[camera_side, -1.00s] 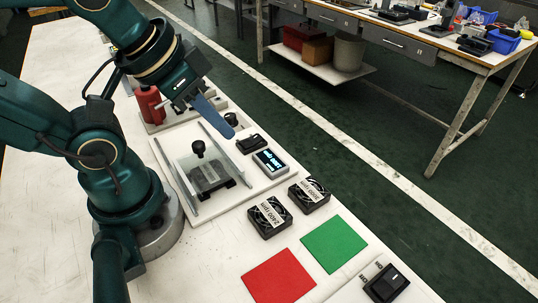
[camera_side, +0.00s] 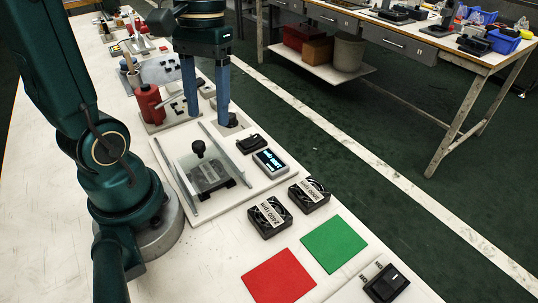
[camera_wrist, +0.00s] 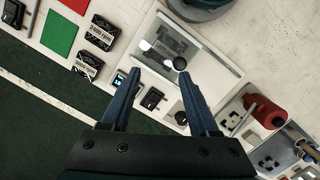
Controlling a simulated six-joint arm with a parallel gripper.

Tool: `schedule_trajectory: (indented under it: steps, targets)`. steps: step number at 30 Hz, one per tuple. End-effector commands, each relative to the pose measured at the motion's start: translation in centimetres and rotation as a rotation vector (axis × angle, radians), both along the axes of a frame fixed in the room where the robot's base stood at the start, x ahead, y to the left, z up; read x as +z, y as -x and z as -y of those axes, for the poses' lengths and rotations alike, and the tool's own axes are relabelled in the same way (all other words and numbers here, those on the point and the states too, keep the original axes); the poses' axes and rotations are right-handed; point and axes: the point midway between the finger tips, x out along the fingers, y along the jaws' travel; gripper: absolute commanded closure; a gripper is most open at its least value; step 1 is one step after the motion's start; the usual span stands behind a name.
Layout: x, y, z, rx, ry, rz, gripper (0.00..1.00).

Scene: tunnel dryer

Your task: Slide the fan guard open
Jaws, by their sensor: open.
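The fan guard (camera_side: 207,178) seems to be a clear sliding plate between two upright rails on a white base plate; its exact edges are hard to make out. A black knob (camera_side: 198,147) stands up from it. A grey block with dark corners shows under or beside the guard. The knob also shows in the wrist view (camera_wrist: 180,64), near the right fingertip. My gripper (camera_side: 208,118) points down with its blue fingers spread and empty. It is above and behind the knob, near the far end of the rails, apart from it. In the wrist view the fingertips (camera_wrist: 160,74) frame the base plate.
A display (camera_side: 270,161) and a black switch (camera_side: 252,142) sit beside the right rail. A red bottle (camera_side: 150,103) stands behind on the left. Two fans, 2400 rpm (camera_side: 269,216) and another (camera_side: 309,194), lie in front. Red (camera_side: 279,277) and green (camera_side: 335,244) mats lie nearer.

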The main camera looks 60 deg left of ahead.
Motion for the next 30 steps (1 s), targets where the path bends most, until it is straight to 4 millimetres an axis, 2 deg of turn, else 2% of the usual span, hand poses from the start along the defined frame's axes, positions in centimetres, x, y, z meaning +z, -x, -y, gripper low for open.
schedule_trajectory:
  steps: [3, 10, 16, 24, 30]
  targets:
    - [-1.1, -0.2, -2.1, 0.120, 0.057, -0.106, 0.39]
    - [-2.9, 0.0, -4.5, 0.247, 0.125, -0.198, 0.39]
    - [-3.9, 0.5, -4.5, 0.268, 0.134, -0.210, 0.39]
    - [-6.6, 1.3, -3.7, 0.266, 0.133, -0.209, 0.39]
    - [-7.8, 1.6, -3.4, 0.266, 0.131, -0.206, 0.39]
